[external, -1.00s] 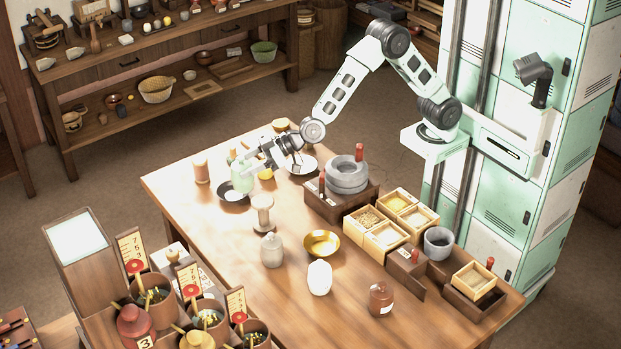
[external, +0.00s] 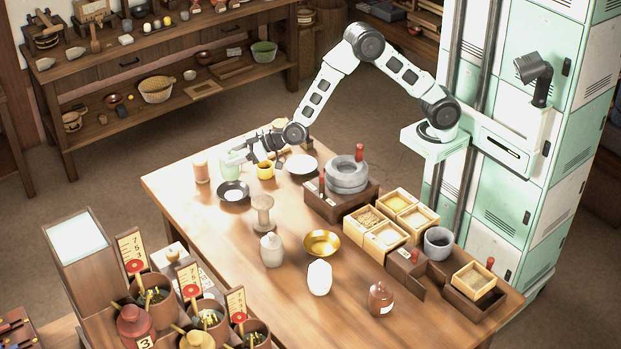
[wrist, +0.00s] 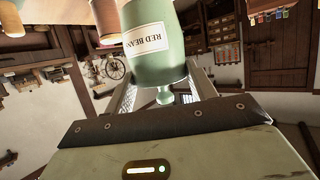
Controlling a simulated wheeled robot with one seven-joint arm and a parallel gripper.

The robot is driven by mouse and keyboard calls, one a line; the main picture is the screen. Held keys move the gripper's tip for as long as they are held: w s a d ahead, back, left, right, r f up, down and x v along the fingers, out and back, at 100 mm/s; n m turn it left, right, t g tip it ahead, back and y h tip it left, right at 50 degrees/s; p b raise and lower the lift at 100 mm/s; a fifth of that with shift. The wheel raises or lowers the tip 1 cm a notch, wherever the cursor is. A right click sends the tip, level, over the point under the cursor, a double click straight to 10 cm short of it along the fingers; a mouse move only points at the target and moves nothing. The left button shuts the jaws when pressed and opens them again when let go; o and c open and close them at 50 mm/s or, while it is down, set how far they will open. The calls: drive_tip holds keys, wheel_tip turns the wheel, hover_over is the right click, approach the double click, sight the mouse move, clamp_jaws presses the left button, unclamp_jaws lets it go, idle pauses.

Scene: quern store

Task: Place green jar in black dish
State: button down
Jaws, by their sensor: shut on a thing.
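My gripper (external: 236,157) is shut on the green jar (external: 231,169), above the far left part of the table. In the wrist view the jar (wrist: 155,55) sits between the two fingers, with its "RED BEANS" label upside down in the picture. The black dish (external: 224,196) lies on the table just in front of the jar in the external view, dark with a pale centre, with nothing standing in it. The jar shows just behind the dish's far rim; I cannot tell whether its base touches the table.
A tan jar (external: 202,171) stands left of the green jar.

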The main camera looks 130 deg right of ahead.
sight(237, 175)
drive_tip(key=shift+f, duration=3.65)
drive_tip(key=shift+f, duration=0.1)
drive_tip(key=shift+c, duration=2.4)
unclamp_jaws()
drive_tip(key=shift+f, duration=0.1)
drive_tip(key=v, duration=1.2)
drive_tip(key=shift+a, duration=0.1)
